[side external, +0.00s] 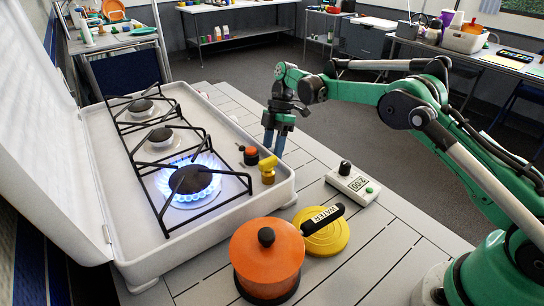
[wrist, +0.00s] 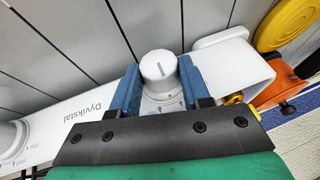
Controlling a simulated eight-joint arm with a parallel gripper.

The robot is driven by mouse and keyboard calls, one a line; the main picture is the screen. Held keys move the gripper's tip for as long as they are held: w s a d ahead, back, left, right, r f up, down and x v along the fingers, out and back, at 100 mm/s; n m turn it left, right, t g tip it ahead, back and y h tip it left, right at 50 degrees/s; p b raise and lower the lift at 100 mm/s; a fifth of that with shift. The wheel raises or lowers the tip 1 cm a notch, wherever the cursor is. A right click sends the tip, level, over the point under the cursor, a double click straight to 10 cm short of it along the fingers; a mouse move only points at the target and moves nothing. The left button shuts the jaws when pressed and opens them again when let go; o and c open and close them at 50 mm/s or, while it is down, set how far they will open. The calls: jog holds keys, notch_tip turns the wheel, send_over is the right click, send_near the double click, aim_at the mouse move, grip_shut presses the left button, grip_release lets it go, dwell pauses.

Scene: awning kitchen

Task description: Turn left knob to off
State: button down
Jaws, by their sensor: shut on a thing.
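A white camping stove (side external: 213,195) with three burners stands with its lid open in the side view. Its nearest burner (side external: 190,182) burns with a blue flame; the other two show no flame. My gripper (side external: 277,145) is at the stove's front side, its blue fingers pointing down. In the wrist view, my gripper (wrist: 161,80) has its fingers on both sides of a white knob (wrist: 157,66), shut on it. This knob is at the stove end near the orange pot. A second knob (wrist: 12,136) shows partly at the left edge. The side view hides the knobs.
Small black-and-orange and yellow items (side external: 267,170) sit near the stove's front edge.

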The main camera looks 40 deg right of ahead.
dwell(0.4)
jog(key=shift+c, duration=2.1)
grip_release()
